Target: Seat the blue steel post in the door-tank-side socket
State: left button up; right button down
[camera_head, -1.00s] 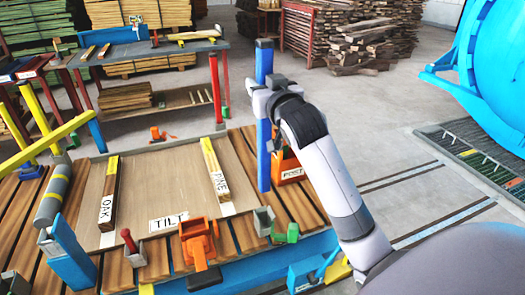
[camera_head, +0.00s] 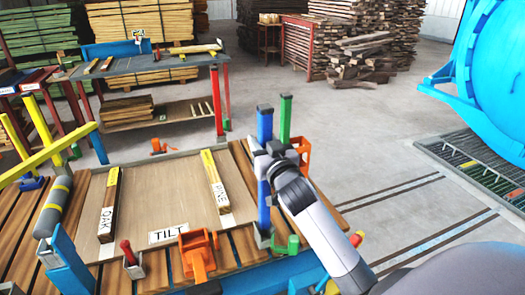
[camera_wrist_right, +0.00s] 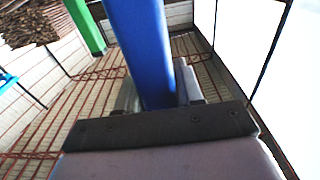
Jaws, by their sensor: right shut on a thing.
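The blue steel post (camera_head: 264,208) stands nearly upright at the right end of the wooden table. My right gripper (camera_head: 268,165) is shut on it, around its middle. The post's lower end meets a small grey socket (camera_head: 263,239) on the table's front edge, beside a green clamp (camera_head: 288,245). I cannot tell how deep the end sits in it. In the right wrist view the blue post (camera_wrist_right: 140,45) runs between the fingers. My left gripper is not in view.
A green post (camera_head: 285,118) stands just behind the blue one, near an orange holder (camera_head: 303,152). The blue tank (camera_head: 495,75) is far right; open floor lies between.

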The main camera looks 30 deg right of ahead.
jog(key=c, duration=0.8)
grip_release()
notch_tip(320, 180, down, 4)
jog(key=shift+w+a+r+g, duration=0.1)
jog(key=shift+r+g, duration=0.15)
jog(key=shift+g, duration=0.15)
jog(key=shift+o, duration=0.4)
jog(key=shift+w, duration=0.2)
jog(key=b+v, duration=0.1)
jog(key=v, duration=1.1)
jog(key=shift+d+r, duration=0.2)
jog(key=shift+r, duration=0.15)
jog(key=o, duration=0.7)
jog(key=shift+s, duration=0.1)
